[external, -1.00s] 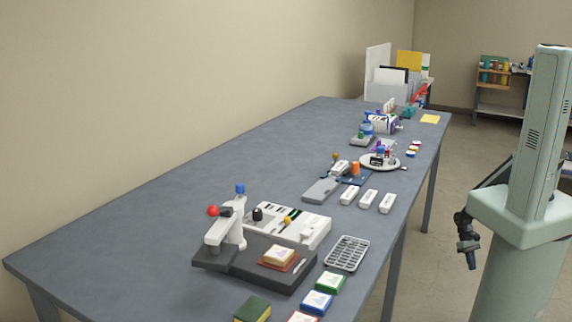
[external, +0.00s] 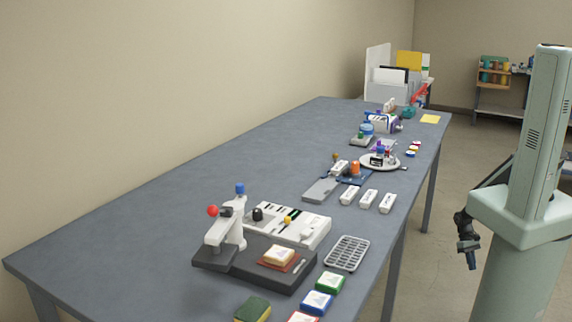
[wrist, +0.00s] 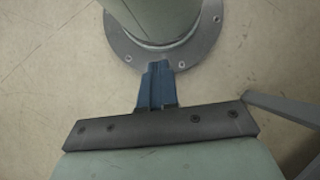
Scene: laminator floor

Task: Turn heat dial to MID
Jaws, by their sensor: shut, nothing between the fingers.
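A white control panel (external: 311,232) lies on the table behind a dark-based press. It carries a black knob (external: 258,214), a small yellow knob (external: 288,220) and dark slots. I cannot tell which knob is the heat dial, and no MID mark is readable. My gripper (external: 470,258) hangs beside my pale green body, right of the table and well away from the panel. In the wrist view its blue fingers (wrist: 157,86) are together with nothing between them, pointing at the floor by my round base.
The press (external: 226,236) with red and blue knobs stands at the panel's near left. A grey grid tray (external: 347,253), coloured boxes (external: 317,303) and white blocks (external: 368,198) line the table's right side. The table's left side (external: 180,180) is clear.

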